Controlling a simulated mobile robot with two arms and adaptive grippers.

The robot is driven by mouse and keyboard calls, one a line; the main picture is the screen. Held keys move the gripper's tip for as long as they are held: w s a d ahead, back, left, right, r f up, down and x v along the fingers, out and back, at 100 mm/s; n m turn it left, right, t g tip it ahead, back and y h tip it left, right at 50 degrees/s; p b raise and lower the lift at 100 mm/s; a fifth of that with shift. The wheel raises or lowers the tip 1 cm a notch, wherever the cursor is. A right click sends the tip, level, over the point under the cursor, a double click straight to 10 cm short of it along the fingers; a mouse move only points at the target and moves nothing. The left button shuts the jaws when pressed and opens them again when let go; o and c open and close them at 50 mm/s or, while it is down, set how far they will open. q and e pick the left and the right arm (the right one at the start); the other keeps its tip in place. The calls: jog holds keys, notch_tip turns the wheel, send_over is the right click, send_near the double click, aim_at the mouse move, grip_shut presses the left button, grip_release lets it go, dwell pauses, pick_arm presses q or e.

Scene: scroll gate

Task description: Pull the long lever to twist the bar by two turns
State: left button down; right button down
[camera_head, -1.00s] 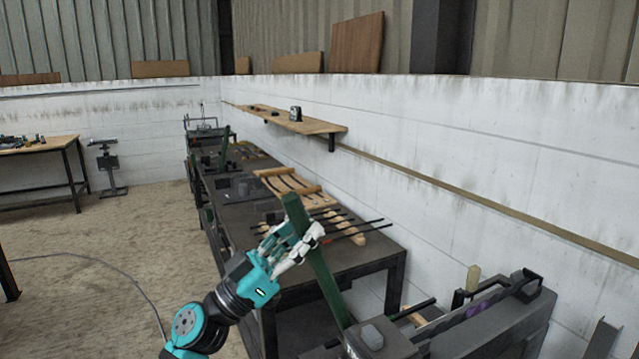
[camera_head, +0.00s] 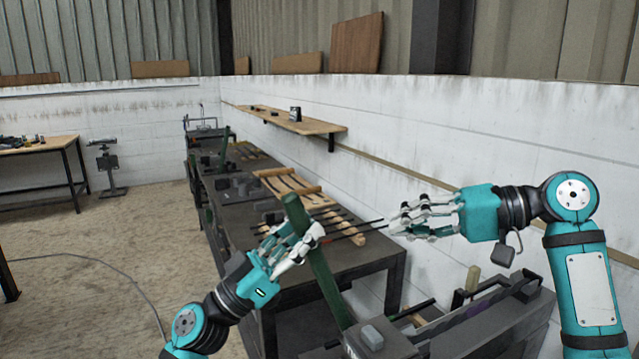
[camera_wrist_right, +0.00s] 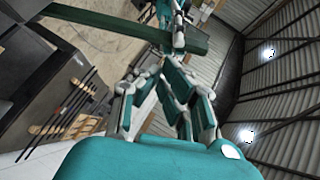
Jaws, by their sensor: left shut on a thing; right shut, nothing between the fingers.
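The long green lever (camera_head: 329,286) rises tilted from the bending machine (camera_head: 500,320), its top leaning left. My left gripper (camera_head: 297,241) is shut around the lever's upper part. The lever also shows across the top of the right wrist view (camera_wrist_right: 110,24), with my left fingers on it. My right gripper (camera_head: 412,217) is shut and empty, raised above the machine and to the right of the lever, apart from it. Its fingers also show in the right wrist view (camera_wrist_right: 165,88). A dark bar (camera_head: 412,309) shows beside the lever's base; its twist is too small to tell.
A dark metal workbench (camera_head: 300,270) behind the lever carries black rods and a wooden rack (camera_head: 290,188). A white wall (camera_head: 450,130) with a wooden shelf (camera_head: 290,120) runs along the right. The floor (camera_head: 110,240) at left is mostly clear, with a cable on it.

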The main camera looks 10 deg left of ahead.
pick_arm(q)
jog(key=shift+d+f, duration=0.1)
jog(key=shift+f, duration=0.2)
pick_arm(e)
notch_tip(320, 180, up, 9)
jog(key=w+t, duration=0.1)
jog(key=w, duration=0.1)
jog(key=s+x, duration=0.2)
jog(key=x, duration=1.1)
jog(key=shift+s+a+f, duration=0.3)
jog(key=shift+s+a, duration=0.1)
jog(key=shift+s, duration=0.05)
